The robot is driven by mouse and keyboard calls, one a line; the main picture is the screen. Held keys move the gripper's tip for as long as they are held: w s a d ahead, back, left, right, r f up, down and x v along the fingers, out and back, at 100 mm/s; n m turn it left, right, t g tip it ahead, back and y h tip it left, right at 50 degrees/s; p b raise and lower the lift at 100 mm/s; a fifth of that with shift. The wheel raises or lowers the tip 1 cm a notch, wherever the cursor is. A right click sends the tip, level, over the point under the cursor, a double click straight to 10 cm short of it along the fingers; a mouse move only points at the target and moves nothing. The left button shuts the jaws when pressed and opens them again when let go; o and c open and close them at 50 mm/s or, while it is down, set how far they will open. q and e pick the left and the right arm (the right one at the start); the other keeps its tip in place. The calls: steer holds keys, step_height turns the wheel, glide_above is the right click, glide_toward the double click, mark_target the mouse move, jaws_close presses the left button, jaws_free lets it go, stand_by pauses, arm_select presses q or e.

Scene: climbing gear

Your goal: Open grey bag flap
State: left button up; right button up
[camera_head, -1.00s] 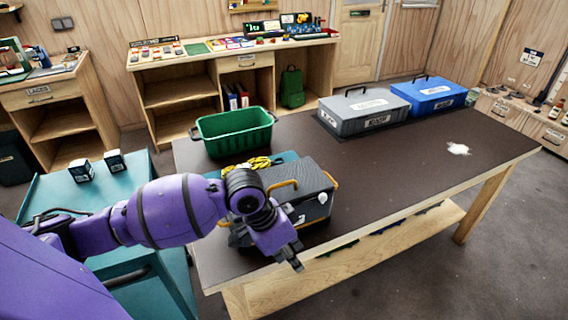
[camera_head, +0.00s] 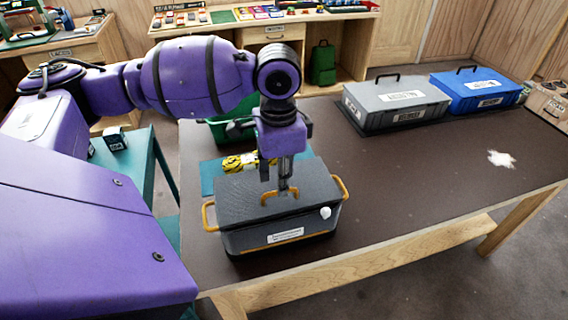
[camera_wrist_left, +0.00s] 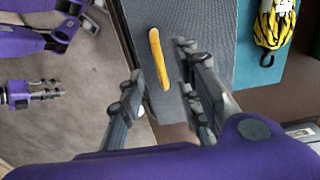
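The grey bag (camera_head: 278,240) stands on the dark table, its flap (camera_head: 240,197) lying closed on top. It has yellow side handles, a white knob and a front label. A yellow strap handle on the flap (camera_wrist_left: 159,58) shows in the left wrist view. My left gripper (camera_head: 284,189) points down over the flap. In the left wrist view its fingers (camera_wrist_left: 163,100) are spread, with the yellow handle between and beyond them, not gripped. My right gripper (camera_wrist_left: 35,94) shows small at the left of that view; its finger state is unclear.
Behind the bag lie a yellow-and-black rope bundle (camera_head: 240,162) on a teal mat and a green crate (camera_head: 218,130), partly hidden by my arm. A grey box (camera_head: 395,101) and a blue box (camera_head: 477,88) stand at the back right. The table's right half is mostly clear.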

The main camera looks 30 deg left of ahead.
mark_target(275, 183)
arm_select(q)
step_height(275, 183, down, 4)
steer(key=shift+s, duration=0.1)
steer(key=shift+f, duration=0.5)
steer(key=shift+c, duration=1.1)
jaws_close()
arm_select(e)
steer(key=shift+w, duration=0.25)
